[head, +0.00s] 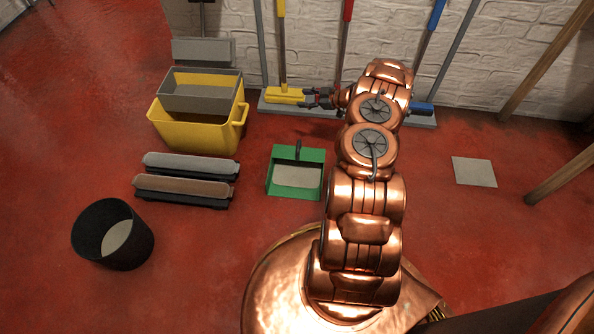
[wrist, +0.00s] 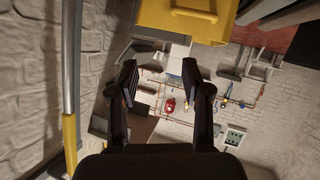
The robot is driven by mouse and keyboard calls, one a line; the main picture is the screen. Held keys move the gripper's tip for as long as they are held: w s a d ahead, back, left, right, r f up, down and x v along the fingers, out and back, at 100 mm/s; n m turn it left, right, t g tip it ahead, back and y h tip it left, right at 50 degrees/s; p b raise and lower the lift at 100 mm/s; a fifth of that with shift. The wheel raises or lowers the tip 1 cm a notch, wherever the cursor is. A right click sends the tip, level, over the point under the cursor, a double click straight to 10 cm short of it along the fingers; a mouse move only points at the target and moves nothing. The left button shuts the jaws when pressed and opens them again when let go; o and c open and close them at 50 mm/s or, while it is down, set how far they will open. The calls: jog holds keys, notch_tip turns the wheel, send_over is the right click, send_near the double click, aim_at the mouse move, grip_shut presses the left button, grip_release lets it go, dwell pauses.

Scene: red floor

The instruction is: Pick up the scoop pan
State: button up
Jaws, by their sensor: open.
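The scoop pan (head: 284,154) is green with a grey inside and a dark upright handle at its back. It sits on the red floor near the middle of the head view, left of my arm. My gripper (head: 310,97) is beyond the pan, close to the wall, and points left toward a yellow broom head. Its fingers are apart with nothing between them, as the wrist view also shows (wrist: 160,82). The gripper is well away from the pan. I cannot make out the pan in the wrist view.
A yellow mop bucket (head: 195,130) stands left of the pan, with two long brush heads (head: 185,180) before it. A black bin (head: 112,235) stands front left. Brooms with upright poles (head: 283,50) line the wall. The floor right of my arm is mostly clear.

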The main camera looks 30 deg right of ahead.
aim_at(298, 156)
jog(key=s+a+f+y+b, duration=0.1)
jog(key=s+f, duration=0.3)
jog(key=f, duration=0.1)
jog(key=s+a+f+g+y+b, duration=0.1)
jog(key=s+a+f+b, duration=0.1)
jog(key=s+f, duration=0.3)
jog(key=s+a+f+g+y+b, duration=0.1)
jog(key=s+f+y, duration=0.1)
jog(key=s+f, duration=0.2)
jog(key=shift+s+a+f+n, duration=0.15)
jog(key=shift+s+f+n, duration=0.05)
jog(key=shift+f, duration=0.25)
jog(key=shift+s+a+f+n, duration=0.1)
jog(key=shift+s+f+n, duration=0.1)
jog(key=shift+f, duration=0.25)
jog(key=shift+s+a+f, duration=0.15)
jog(key=shift+b+x, duration=2.35)
jog(key=shift+x, duration=1.15)
jog(key=shift+a, duration=0.4)
jog(key=shift+c, duration=0.3)
grip_shut()
